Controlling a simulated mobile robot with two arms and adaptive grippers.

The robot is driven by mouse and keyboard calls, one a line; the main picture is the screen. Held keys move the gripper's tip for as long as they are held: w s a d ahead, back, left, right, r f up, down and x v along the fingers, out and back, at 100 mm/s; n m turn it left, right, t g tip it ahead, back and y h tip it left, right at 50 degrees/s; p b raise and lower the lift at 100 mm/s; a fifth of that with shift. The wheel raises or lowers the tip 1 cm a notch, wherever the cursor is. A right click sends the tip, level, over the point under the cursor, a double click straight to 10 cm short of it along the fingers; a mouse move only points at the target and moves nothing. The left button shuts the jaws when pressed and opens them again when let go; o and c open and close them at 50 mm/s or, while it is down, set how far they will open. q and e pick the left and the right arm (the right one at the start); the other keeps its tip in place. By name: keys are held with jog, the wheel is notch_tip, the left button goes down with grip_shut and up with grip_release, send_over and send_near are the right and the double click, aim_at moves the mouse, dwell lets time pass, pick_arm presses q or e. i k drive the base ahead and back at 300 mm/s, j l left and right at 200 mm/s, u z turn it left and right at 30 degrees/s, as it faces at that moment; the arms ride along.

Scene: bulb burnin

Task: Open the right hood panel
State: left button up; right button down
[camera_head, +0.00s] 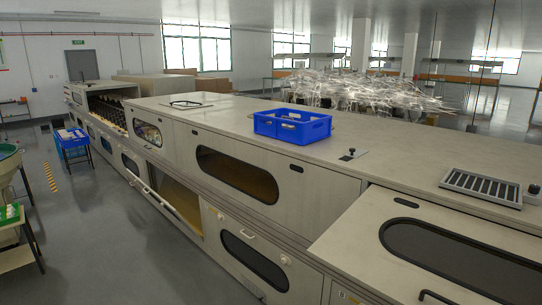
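A long beige machine (225,117) runs from the far left to the near right in the head view. Its near right hood panel (357,262) has a dark oval window (450,255) and a dark recessed grip (406,203). Another hood panel (320,188), in the middle, has a long oval window (238,174) and is flush with the machine. I cannot tell for sure which panel the task names. Neither of my grippers is in view.
A blue crate (277,132) with white items stands on the machine top. A dark grille (482,186) and small knobs lie at right. A lower opening (176,199) shows in the machine's side. The grey floor (110,240) at left is mostly clear; a blue bin (71,137) stands there.

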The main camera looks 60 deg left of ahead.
aim_at(167, 149)
jog(key=u, duration=2.75)
